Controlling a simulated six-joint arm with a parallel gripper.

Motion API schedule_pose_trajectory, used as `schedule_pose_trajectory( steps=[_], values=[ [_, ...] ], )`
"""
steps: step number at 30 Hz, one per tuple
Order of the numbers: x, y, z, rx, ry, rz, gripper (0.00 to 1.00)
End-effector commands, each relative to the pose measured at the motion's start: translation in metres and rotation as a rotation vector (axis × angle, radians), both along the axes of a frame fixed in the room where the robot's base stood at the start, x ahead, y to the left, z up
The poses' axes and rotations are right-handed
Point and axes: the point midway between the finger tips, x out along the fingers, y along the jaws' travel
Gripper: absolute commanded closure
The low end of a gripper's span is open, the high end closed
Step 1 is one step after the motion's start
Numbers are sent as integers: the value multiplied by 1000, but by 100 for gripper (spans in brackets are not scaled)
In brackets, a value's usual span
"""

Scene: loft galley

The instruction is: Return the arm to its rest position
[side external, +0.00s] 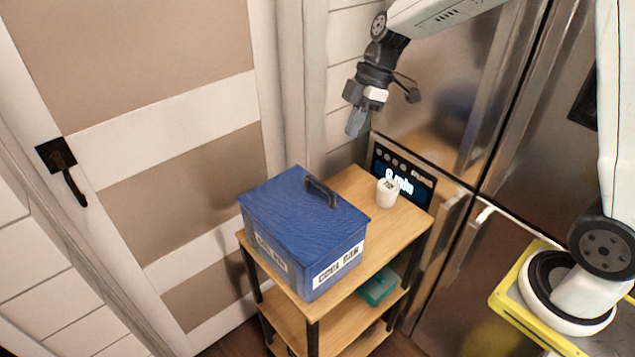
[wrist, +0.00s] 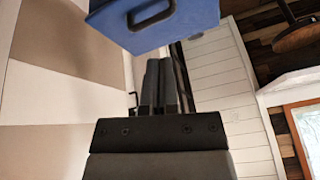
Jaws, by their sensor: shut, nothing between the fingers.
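My gripper (side external: 355,124) hangs in the air above the back of the wooden cart, pointing down. Its fingers are together with nothing between them. In the wrist view my gripper (wrist: 158,62) shows with its two dark fingers side by side and closed. The arm reaches in from the upper right of the side view.
A steel fridge (side external: 430,110) is close behind my gripper.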

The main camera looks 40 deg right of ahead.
Motion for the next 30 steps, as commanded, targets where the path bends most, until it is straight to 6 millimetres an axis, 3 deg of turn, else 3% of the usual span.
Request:
schedule_pose_trajectory(
  steps=[15, 30],
  values=[
    [-65, -16, -41, -209, 118, -603, 100],
    [-127, -25, -69, -236, 94, -1131, 100]
  ],
)
